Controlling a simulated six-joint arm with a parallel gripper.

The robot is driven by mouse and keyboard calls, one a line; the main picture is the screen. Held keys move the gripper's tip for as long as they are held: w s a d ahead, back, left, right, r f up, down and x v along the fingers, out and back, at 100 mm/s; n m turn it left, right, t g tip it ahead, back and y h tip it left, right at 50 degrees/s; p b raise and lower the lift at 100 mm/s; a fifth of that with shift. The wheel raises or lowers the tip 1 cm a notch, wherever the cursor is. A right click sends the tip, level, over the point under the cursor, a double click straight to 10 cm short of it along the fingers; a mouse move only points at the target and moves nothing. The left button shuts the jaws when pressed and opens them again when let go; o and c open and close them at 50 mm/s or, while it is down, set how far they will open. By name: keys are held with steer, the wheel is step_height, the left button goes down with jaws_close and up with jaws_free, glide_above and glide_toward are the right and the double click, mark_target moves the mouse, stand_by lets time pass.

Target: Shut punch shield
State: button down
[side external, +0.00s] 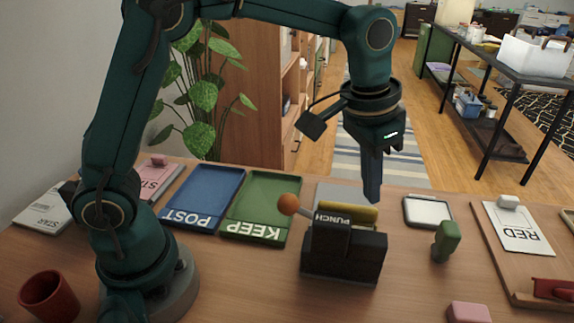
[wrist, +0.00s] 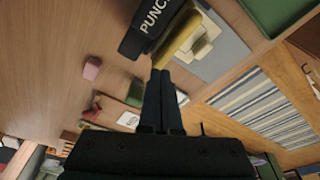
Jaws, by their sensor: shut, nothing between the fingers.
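The black punch (side external: 343,258) stands on the wooden table, with "PUNCH" on its top block. An orange ball knob (side external: 288,204) sits on its lever at the left. An olive-yellow bar (side external: 357,212), which may be the shield, lies along the punch's far side; it also shows in the wrist view (wrist: 176,40). I cannot tell how far it is closed. My gripper (side external: 372,198) points down with its fingers together and empty, just behind the bar's right end. In the wrist view the fingertips (wrist: 161,72) appear right by the bar's end; contact is unclear.
A grey plate (side external: 335,190) lies behind the punch. Blue POST (side external: 203,190) and green KEEP (side external: 262,195) trays are to its left. A green stamp (side external: 446,240), a pad (side external: 428,211) and a pink block (side external: 468,313) are to its right. A red cup (side external: 48,296) stands front left.

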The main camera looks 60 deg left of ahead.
mark_target(367, 207)
stand_by(0.4)
steer(key=shift+f, duration=0.55)
steer(key=shift+f, duration=1.7)
steer(key=shift+r, duration=4.6)
